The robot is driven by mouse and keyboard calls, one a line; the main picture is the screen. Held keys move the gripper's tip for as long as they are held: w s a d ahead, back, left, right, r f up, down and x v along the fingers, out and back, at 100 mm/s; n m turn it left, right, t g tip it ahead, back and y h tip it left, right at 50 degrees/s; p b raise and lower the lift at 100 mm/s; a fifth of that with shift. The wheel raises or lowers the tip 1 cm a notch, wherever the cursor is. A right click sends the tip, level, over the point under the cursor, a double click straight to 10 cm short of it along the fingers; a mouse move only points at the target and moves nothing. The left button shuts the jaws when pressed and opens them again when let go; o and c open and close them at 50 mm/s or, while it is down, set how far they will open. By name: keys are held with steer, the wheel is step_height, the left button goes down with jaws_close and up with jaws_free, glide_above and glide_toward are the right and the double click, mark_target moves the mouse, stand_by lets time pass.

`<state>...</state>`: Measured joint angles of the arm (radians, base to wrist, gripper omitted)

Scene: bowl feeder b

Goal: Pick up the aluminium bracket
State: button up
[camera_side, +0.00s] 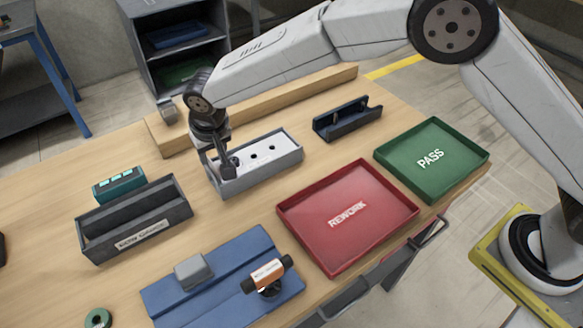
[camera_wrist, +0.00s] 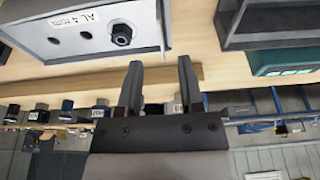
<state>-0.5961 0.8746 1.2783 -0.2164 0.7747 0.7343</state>
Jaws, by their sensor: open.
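A pale grey plate with dark holes (camera_side: 275,148) lies in a grey open box (camera_side: 262,175) behind the red tray. It is the likely aluminium bracket; in the wrist view the plate (camera_wrist: 85,25) carries a label reading "AL 4 mm" and a black nut-like part (camera_wrist: 122,34). My gripper (camera_side: 226,172) points down at the left end of the box; the side view does not show clearly whether it touches. In the wrist view my gripper (camera_wrist: 160,66) is open, with nothing between its fingers, and the plate lies beyond them to the upper left.
A dark slotted holder (camera_side: 140,225) and teal device (camera_side: 120,185) stand left. Red REWORK tray (camera_side: 320,245), green PASS tray (camera_side: 440,190) and dark channel (camera_side: 347,120) stand right.

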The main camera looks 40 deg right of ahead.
mark_target(214, 166)
steer(key=shift+x, duration=2.4)
jaws_close()
